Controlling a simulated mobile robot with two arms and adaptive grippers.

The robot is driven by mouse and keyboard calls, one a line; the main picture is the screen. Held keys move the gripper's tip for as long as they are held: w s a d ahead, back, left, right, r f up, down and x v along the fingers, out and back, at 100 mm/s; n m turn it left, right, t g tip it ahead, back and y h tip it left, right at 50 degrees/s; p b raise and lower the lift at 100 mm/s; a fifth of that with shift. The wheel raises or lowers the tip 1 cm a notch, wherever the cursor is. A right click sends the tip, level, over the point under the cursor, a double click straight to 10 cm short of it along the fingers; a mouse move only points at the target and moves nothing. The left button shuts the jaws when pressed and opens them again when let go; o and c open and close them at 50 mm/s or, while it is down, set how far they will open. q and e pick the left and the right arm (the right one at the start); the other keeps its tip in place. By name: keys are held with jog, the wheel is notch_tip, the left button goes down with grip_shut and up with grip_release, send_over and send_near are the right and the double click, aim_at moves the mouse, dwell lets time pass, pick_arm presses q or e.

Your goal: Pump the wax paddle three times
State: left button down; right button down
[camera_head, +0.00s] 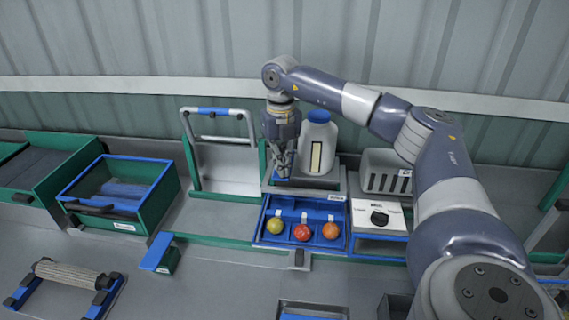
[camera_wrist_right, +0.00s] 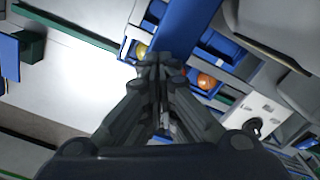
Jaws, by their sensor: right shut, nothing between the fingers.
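My right gripper (camera_head: 283,172) points down with its fingers together and empty, just left of the white bottle with a blue cap (camera_head: 313,145). In the right wrist view the closed fingertips (camera_wrist_right: 158,60) lie over or against a flat blue bar (camera_wrist_right: 190,22), which looks like the wax paddle. I cannot tell whether they touch it. In the head view the gripper and the shadowed stand hide most of this bar. My left gripper is not in view.
A blue tray (camera_head: 262,228) in front holds a yellow, a red and an orange tomato in separate slots. A white dial box (camera_head: 380,217) and a grey vented box (camera_head: 384,172) stand to the right. A framed panel (camera_head: 228,165) and green bin (camera_head: 153,207) stand left.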

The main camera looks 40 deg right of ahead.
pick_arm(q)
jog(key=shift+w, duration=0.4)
pick_arm(e)
jog(key=shift+f, duration=0.15)
